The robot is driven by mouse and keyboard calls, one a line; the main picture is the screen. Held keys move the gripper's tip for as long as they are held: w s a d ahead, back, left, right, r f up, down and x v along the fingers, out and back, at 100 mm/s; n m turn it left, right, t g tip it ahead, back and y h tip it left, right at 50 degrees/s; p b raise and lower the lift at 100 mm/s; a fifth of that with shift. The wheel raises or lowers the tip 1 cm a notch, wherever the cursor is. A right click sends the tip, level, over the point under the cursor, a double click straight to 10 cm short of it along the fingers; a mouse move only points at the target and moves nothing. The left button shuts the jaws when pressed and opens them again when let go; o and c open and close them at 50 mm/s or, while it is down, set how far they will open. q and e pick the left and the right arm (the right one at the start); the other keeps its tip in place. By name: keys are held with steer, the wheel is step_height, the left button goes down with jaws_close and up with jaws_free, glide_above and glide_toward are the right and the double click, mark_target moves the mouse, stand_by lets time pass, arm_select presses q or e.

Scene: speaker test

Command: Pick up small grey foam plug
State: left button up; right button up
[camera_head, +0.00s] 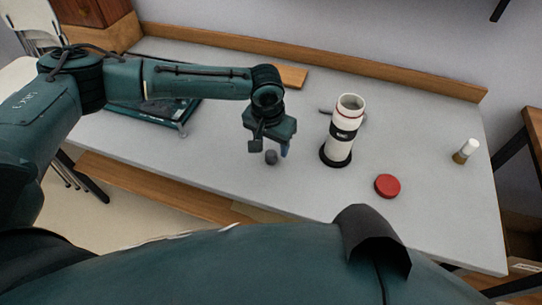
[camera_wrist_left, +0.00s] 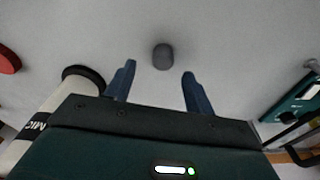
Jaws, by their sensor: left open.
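The small grey foam plug (camera_head: 271,157) stands on the light grey table, just below my left gripper in the head view. In the left wrist view the plug (camera_wrist_left: 163,57) lies ahead of the fingertips, roughly centred between them. My left gripper (camera_head: 269,149) is open and points down at the table. Its two blue fingers (camera_wrist_left: 158,75) are spread apart with nothing between them. The plug looks apart from both fingers. My right gripper is not seen in either view.
A white cylinder (camera_head: 345,127) with a black base stands right of the gripper, close to one finger. A red disc (camera_head: 387,186) and a small white-topped bottle (camera_head: 466,151) lie further right. A dark green device (camera_head: 156,108) is at left. The front table is clear.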

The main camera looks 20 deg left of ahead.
mark_target(271, 153)
arm_select(q)
steer(key=f, duration=0.5)
steer(key=shift+w+a, duration=0.1)
steer(key=shift+w, duration=0.15)
steer(key=shift+c, duration=0.3)
steer(key=c, duration=1)
